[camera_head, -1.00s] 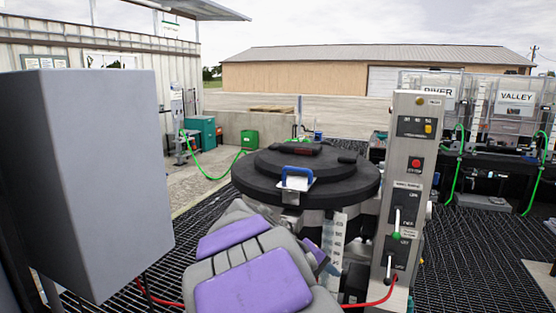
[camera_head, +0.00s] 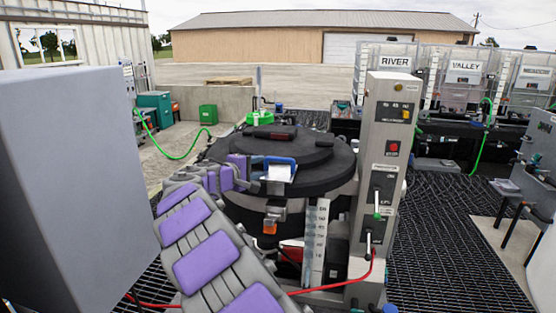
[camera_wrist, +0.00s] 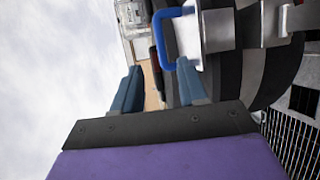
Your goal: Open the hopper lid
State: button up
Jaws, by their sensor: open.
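The hopper lid (camera_head: 325,178) is a black, stepped round lid, lying flat and closed on the hopper. A blue handle (camera_head: 282,161) on a metal bracket sits at its front edge. A metal latch piece (camera_head: 276,212) hangs below the rim. My gripper (camera_head: 256,186) is just left of the handle in the head view, partly hidden by its own arm links. In the wrist view my gripper (camera_wrist: 160,82) has its two blue-grey fingers apart with nothing between them. The blue handle (camera_wrist: 163,40) is beyond the fingertips, nearer the right finger; contact cannot be told.
A metal control post (camera_head: 378,190) with switches stands right of the hopper, with a red cable at its base. A large grey box (camera_head: 75,185) fills the left. Labelled tanks (camera_head: 465,80) stand at the back right. Dark grating (camera_head: 450,245) is clear at the right.

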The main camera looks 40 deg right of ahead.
send_near(281, 160)
jog(key=x, duration=0.3)
jog(key=shift+w+d+f, duration=0.3)
jog(key=shift+w+d, duration=0.2)
jog(key=shift+w, duration=0.2)
jog(key=x, duration=0.5)
jog(key=s+p+x, duration=0.1)
jog(key=x, duration=0.2)
jog(key=shift+d, duration=0.2)
jog(key=a, duration=0.3)
jog(key=shift+a+r, duration=0.1)
jog(key=shift+r, duration=0.3)
jog(key=shift+c, duration=0.5)
jog(key=shift+a, duration=0.2)
jog(key=shift+c, duration=0.7)
jog(key=shift+d, duration=0.1)
jog(key=shift+c, duration=0.8)
jog(key=shift+s+d+f, duration=0.15)
jog(key=shift+d+f, duration=0.05)
jog(key=shift+d, duration=0.55)
grip_shut()
